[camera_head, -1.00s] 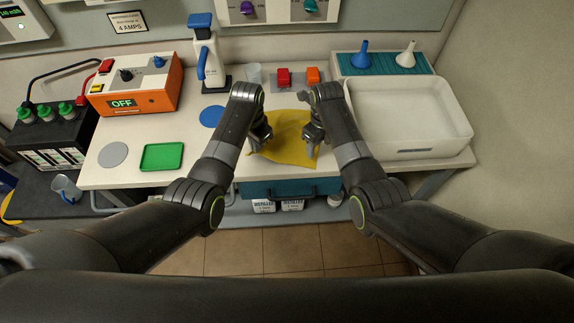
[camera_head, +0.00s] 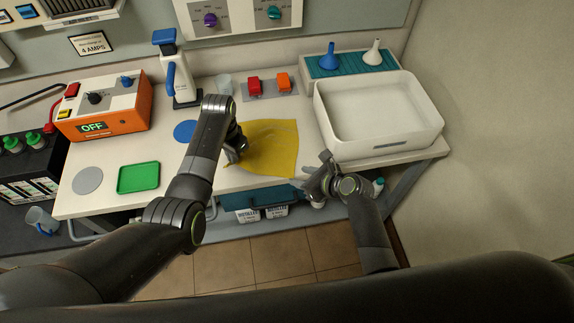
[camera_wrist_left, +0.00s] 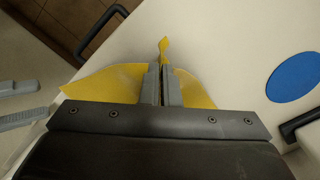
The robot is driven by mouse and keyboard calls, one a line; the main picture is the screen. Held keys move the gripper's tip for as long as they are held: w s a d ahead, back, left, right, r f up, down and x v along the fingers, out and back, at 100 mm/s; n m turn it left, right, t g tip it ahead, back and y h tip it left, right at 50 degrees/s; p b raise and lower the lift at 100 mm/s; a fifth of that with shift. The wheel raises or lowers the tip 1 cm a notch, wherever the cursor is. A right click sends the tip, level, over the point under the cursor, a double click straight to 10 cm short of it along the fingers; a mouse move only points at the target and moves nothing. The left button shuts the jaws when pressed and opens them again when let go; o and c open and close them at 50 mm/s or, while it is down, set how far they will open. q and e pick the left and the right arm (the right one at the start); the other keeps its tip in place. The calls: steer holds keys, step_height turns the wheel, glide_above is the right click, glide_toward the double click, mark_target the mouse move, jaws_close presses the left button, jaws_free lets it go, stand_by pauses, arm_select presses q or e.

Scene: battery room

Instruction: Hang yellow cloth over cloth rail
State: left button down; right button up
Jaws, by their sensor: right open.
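The yellow cloth (camera_head: 272,146) lies spread on the white bench near its front edge. My left gripper (camera_head: 236,152) is at the cloth's left side. In the left wrist view, my left gripper (camera_wrist_left: 164,68) is shut with a fold of the yellow cloth (camera_wrist_left: 112,84) pinched up between its fingers. My right gripper (camera_head: 316,178) is open and empty, to the right of the cloth and apart from it, by the bench's front edge. I cannot tell for sure which part is the cloth rail.
A white basin (camera_head: 428,128) stands on the bench at right. A green tray (camera_head: 138,177), a blue disc (camera_head: 186,131) and an orange charger (camera_head: 120,112) are at left. A teal drawer (camera_head: 262,196) is under the bench front. Red and orange blocks stand behind the cloth.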

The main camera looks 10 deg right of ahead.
step_height(320, 180, up, 2)
steer(key=s+d+m+t, duration=0.1)
steer(key=s+d+t, duration=0.1)
steer(key=s+d, duration=0.1)
glide_toward(285, 165)
steer(key=x, duration=0.4)
steer(key=shift+w+r, duration=0.1)
steer(key=shift+r, duration=0.05)
steer(key=shift+x, duration=0.95)
steer(key=shift+a, duration=0.1)
steer(key=shift+f, duration=0.2)
jaws_close()
steer(key=shift+r, duration=0.1)
steer(key=shift+r, duration=2.55)
steer(key=shift+w, duration=0.1)
